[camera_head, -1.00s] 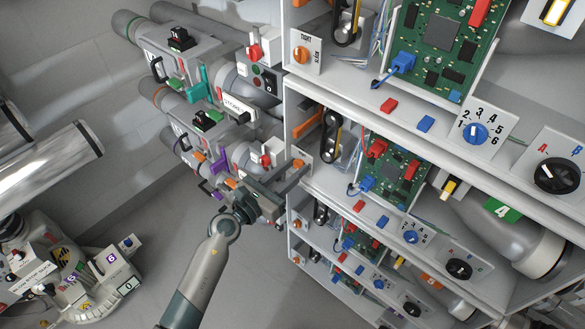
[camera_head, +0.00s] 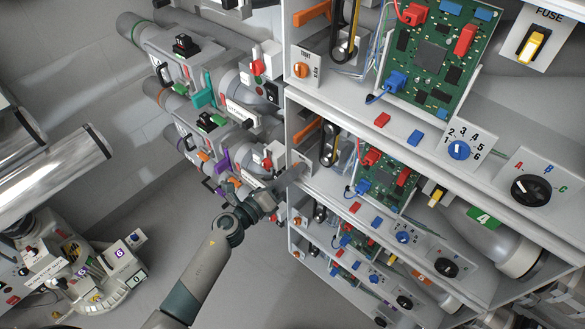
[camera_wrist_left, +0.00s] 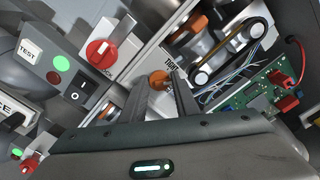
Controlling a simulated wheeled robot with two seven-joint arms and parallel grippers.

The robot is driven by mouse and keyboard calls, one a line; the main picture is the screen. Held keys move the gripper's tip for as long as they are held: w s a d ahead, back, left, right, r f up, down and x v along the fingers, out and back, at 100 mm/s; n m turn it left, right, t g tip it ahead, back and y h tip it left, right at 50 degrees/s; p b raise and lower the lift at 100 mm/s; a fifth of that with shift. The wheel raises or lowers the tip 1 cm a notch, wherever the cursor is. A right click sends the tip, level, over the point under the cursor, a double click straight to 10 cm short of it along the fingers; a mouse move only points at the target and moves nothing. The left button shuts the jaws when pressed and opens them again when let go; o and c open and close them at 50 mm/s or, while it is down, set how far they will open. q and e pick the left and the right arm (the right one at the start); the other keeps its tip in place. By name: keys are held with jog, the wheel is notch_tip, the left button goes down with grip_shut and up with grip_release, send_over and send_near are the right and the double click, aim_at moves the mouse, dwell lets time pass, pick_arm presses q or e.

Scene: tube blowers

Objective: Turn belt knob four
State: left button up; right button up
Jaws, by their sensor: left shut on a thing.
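The orange belt knob (camera_wrist_left: 160,80) shows in the left wrist view on a white panel with a partly readable word printed beside it. My left gripper (camera_wrist_left: 162,84) has a finger on each side of it and is shut on it. In the head view my left gripper (camera_head: 288,186) reaches the left end of the second shelf, and the knob there is hidden by it. The green label 4 (camera_head: 484,217) is on that shelf's tube. My right gripper is not in view.
Another orange knob (camera_head: 302,70) sits on the shelf above. A belt on pulleys (camera_wrist_left: 232,50), a red rotary knob (camera_wrist_left: 101,51) and a black rocker switch (camera_wrist_left: 79,90) are close around the gripper. A green circuit board (camera_head: 385,178) stands farther right.

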pick_arm(q)
jog(key=shift+a+f+n+p, duration=0.1)
jog(key=shift+n+p, duration=0.6)
jog(key=shift+n, duration=1.2)
jog(key=shift+a+f+n+p, duration=0.1)
jog(key=shift+n+p, duration=0.55)
jog(key=shift+n, duration=1.25)
jog(key=shift+d, duration=0.1)
jog(key=o, duration=0.8)
jog(key=shift+c, duration=0.2)
jog(key=b+v, duration=0.4)
jog(key=v, duration=1.3)
jog(key=shift+s+b, duration=0.15)
jog(key=shift+b, duration=0.25)
